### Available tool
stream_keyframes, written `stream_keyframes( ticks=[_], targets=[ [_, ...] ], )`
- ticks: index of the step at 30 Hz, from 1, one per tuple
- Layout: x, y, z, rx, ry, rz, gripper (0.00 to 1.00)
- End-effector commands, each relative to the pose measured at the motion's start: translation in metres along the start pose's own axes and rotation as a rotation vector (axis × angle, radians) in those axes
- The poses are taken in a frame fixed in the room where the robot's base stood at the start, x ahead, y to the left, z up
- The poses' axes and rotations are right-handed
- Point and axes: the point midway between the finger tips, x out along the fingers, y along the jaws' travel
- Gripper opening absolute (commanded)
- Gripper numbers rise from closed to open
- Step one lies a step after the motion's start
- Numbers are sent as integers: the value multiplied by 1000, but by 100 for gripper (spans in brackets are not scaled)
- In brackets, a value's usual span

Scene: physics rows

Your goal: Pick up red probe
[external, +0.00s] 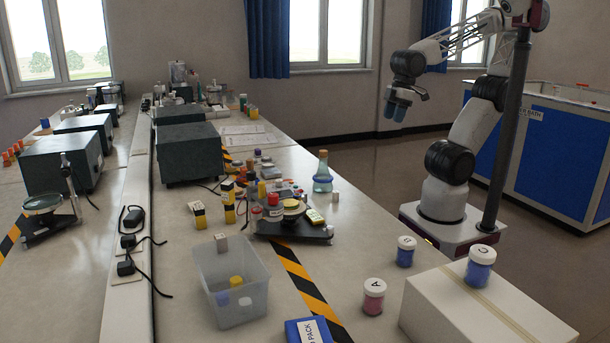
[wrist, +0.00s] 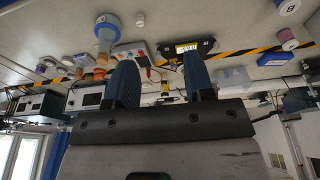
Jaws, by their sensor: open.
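I cannot clearly make out a red probe in either view. Small red items sit among the clutter at the middle of the bench, including a red-capped jar (external: 273,199) and small red parts near a flat device (external: 287,186). In the wrist view a small red item (wrist: 149,73) shows between the fingers, far beyond them; I cannot tell what it is. My gripper (external: 395,111) is high above the floor beyond the bench's right edge, apart from everything. Its two blue fingers (wrist: 163,80) are spread, with nothing held between them.
A blue-liquid flask (external: 322,178) stands near the clutter, by the bench's right edge. A dark scale (external: 292,231), a clear bin (external: 230,285) and a white box (external: 440,310) with a jar (external: 479,268) on top are nearer. Grey equipment (external: 187,152) stands behind.

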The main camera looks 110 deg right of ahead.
Motion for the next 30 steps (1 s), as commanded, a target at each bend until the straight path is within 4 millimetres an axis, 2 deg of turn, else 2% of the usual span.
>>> stream_keyframes(
  ticks=[8,14,20,30],
  targets=[
    [2,2,-6,-32,11,6,48],
    [10,10,-31,-176,57,34,48],
    [28,24,-76,-439,132,100,48],
    [69,52,-156,-962,238,271,48]
  ],
)
